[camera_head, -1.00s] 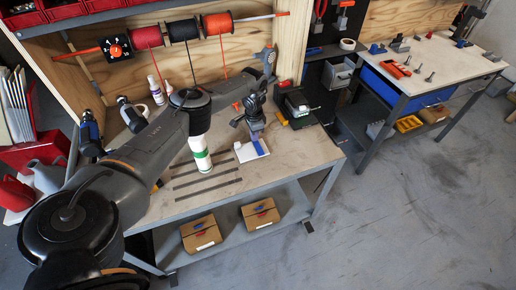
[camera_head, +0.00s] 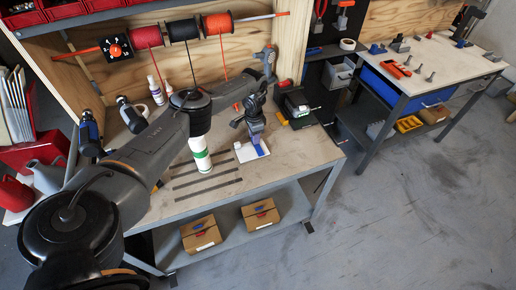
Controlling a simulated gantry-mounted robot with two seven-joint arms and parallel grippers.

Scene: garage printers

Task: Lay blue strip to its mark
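The blue strip (camera_head: 257,138) stands out against a small white plate (camera_head: 248,152) on the workbench, right of the dark stripes on the top. My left gripper (camera_head: 256,131) is directly above the plate, pointing down, with its tips at the upper end of the strip. The gap between its fingers is too small to make out, so I cannot tell whether it grips the strip. The mark cannot be told apart at this size.
A black box (camera_head: 299,112) stands to the right. Filament spools (camera_head: 183,27) hang behind. Dark stripes (camera_head: 205,182) lie on the clear front of the bench.

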